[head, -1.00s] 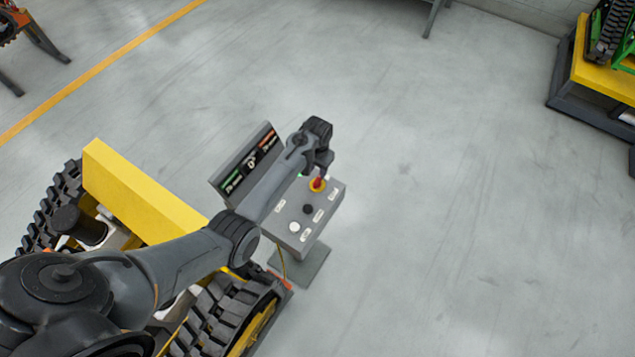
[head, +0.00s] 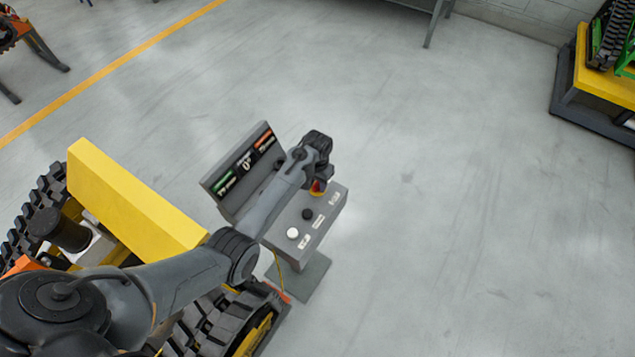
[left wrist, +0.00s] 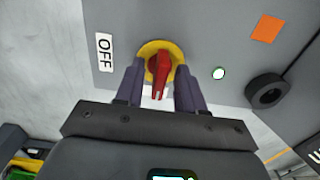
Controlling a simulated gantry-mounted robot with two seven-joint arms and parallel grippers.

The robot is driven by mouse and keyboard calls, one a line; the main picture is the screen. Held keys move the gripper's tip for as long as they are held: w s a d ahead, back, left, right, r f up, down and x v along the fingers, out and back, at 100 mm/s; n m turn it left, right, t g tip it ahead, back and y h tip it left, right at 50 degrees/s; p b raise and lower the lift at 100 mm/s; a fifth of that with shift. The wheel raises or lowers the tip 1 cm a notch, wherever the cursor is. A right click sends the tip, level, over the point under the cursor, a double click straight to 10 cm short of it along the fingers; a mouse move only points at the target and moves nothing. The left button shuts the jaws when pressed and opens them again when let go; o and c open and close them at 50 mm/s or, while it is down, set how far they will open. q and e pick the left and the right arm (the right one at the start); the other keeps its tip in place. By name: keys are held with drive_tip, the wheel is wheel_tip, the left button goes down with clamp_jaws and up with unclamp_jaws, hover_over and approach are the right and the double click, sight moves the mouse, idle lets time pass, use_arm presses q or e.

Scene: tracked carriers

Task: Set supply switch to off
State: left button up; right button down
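The supply switch (left wrist: 158,70) is a red knob on a yellow round plate. It sits on the grey control box, next to a white label reading OFF (left wrist: 105,53) in the left wrist view. My left gripper (left wrist: 157,85) has its two fingers on either side of the knob, with small gaps seeming to show beside it; I cannot tell whether they touch it. In the head view the left gripper (head: 318,172) is over the far end of the control box (head: 325,222) and partly hides the switch (head: 317,187). My right gripper is not in view.
The box also carries a black knob (head: 307,214) and a white button (head: 292,233). A display panel (head: 243,168) stands behind it. A yellow tracked carrier (head: 135,205) is at the left under my arm.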

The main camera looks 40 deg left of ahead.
use_arm(q)
clamp_jaws()
